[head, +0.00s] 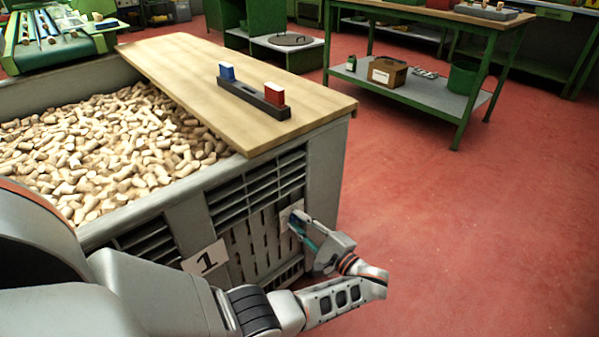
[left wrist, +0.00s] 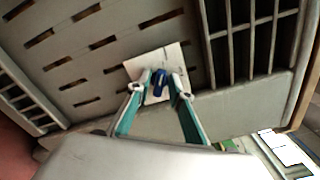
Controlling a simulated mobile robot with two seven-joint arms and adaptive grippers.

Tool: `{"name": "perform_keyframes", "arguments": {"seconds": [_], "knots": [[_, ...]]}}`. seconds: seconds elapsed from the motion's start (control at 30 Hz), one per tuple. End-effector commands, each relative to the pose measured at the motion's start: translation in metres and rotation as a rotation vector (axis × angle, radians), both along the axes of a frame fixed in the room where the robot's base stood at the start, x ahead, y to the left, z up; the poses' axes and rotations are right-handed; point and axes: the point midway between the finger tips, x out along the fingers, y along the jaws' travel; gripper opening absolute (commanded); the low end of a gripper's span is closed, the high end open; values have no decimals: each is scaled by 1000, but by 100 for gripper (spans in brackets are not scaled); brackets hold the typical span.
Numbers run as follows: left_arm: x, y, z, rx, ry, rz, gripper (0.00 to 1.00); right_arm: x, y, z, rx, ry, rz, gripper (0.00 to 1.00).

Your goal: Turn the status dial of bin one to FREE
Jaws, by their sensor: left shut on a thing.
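Bin one (head: 170,215) is a grey slatted bin full of corks, with a number 1 card (head: 205,258) on its side. A pale status plate (head: 287,210) is on that side near the corner; it also shows in the left wrist view (left wrist: 172,58). A blue dial (left wrist: 159,78) sits on the plate. My left gripper (head: 299,224) is at the plate, its two teal-lined fingers on either side of the dial, shut on it. The fingers partly hide the dial and plate. No lettering on the plate is readable. My right gripper is not in view.
A wooden board (head: 190,75) lies across the bin top, bearing a dark holder (head: 250,97) with a blue and a red block. A green workbench (head: 430,95) stands behind at the right. The red floor (head: 460,230) right of the bin is clear.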

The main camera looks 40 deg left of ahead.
Motion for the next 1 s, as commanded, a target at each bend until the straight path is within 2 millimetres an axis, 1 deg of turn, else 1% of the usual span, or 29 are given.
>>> {"name": "perform_keyframes", "arguments": {"seconds": [0.27,1.0], "knots": [[0,0,1,12,139,2,0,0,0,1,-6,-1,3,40],[3,0,3,62,795,1,0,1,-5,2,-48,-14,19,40]]}}
